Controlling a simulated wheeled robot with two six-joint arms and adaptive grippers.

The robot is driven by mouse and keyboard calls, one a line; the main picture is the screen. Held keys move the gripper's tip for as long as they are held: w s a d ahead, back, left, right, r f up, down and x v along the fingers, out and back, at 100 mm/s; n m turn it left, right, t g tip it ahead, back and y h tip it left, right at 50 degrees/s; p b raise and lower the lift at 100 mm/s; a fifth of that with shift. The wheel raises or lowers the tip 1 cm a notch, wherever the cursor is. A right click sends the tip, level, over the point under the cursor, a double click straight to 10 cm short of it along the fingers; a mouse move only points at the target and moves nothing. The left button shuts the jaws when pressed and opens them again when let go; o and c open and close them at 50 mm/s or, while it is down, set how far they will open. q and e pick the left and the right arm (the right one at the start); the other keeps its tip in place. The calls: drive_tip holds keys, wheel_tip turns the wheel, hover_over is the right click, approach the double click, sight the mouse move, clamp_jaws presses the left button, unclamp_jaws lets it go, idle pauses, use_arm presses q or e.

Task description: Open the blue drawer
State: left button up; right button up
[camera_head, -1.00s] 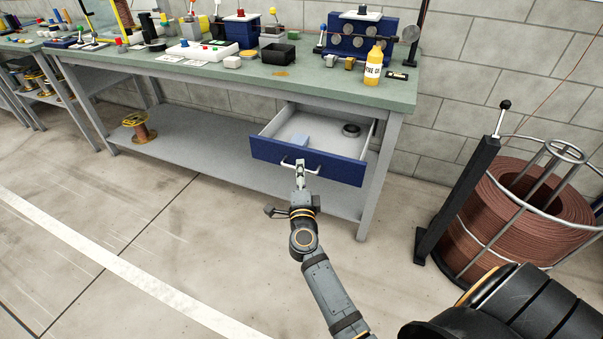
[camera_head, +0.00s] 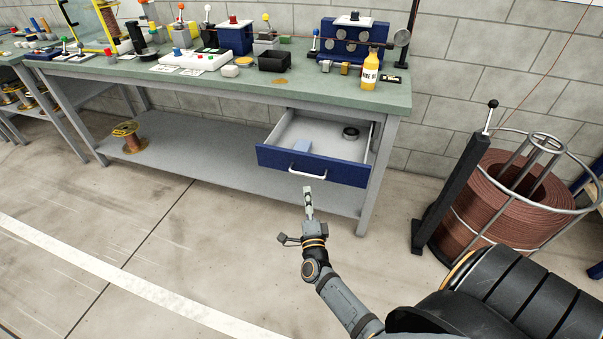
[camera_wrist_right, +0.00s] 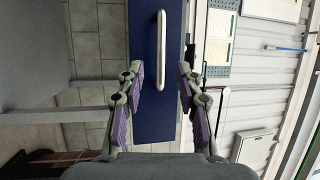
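The blue drawer (camera_head: 312,164) under the workbench stands pulled out, with its white interior showing. Inside it lie a light blue block (camera_head: 302,146) and a dark ring (camera_head: 350,133). Its pale handle (camera_head: 307,172) is on the blue front. My right gripper (camera_head: 308,190) is in front of the drawer, a little short of the handle and apart from it. In the right wrist view the fingers (camera_wrist_right: 160,88) are spread with nothing between them, and the handle (camera_wrist_right: 160,50) lies beyond them. My left gripper is not in view.
The workbench top (camera_head: 210,81) carries blue boxes, a yellow bottle (camera_head: 370,70) and a black bin (camera_head: 273,61). A yellow spool (camera_head: 127,137) sits on the lower shelf. A copper coil in a rack (camera_head: 505,195) and a black post (camera_head: 455,180) stand right. Floor in front is clear.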

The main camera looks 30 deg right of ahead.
sight(304, 175)
drive_tip(key=x, duration=0.9)
drive_tip(key=shift+w, duration=0.25)
drive_tip(key=shift+r, duration=0.1)
drive_tip(key=shift+c, duration=0.2)
drive_tip(key=shift+a, duration=0.1)
clamp_jaws()
